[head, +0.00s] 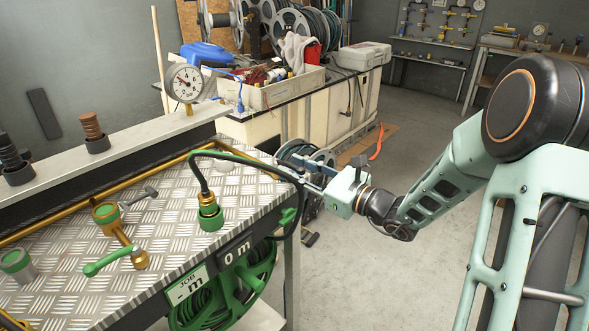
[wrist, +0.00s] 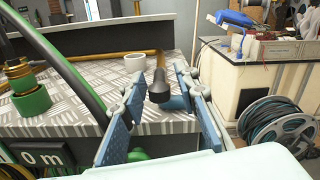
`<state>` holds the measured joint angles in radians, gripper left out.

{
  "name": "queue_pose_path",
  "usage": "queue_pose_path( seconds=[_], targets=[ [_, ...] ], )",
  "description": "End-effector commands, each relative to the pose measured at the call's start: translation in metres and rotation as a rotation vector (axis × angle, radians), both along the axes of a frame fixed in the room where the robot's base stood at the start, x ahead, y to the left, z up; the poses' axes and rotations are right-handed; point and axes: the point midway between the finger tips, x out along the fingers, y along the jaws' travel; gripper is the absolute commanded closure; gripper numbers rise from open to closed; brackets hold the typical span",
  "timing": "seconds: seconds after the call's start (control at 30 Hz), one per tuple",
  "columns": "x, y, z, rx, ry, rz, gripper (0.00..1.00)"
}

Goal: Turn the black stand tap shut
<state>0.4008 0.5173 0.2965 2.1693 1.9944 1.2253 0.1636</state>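A black, rounded tap part (wrist: 158,88), which I take for the black stand tap, stands at the bench's right corner in the wrist view. A blue-grey piece (wrist: 176,103) shows beside it, close to the right finger. My gripper (wrist: 154,80) is open, with its two blue fingers on either side of the black part; contact cannot be told. In the head view my gripper (head: 299,166) is at the right corner of the bench, and with the hose it hides most of this tap. The tap's stem and turn position are unclear.
The tread-plate bench (head: 180,245) carries a green-lever tap (head: 108,262), a grey-lever tap (head: 105,213) and a green hose coupling (head: 209,212). A black hose (head: 245,159) arches close to my gripper. A hose reel (wrist: 277,127) stands beyond on the right. Open floor (head: 345,260) lies right of the bench.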

Motion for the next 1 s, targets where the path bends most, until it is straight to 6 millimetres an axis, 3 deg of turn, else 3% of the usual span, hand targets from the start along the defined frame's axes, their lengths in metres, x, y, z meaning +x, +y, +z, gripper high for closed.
queue_pose_path(
  seconds=[0.3,0.57,1.0],
  targets=[
    [0.0018,0.003,-0.0002,0.0,0.001,0.001,0.72],
    [0.0017,0.0028,-0.0002,0.0,0.0,0.001,0.99],
    [0.0013,0.0025,-0.0003,-0.001,0.001,0.0,1.0]
  ],
)
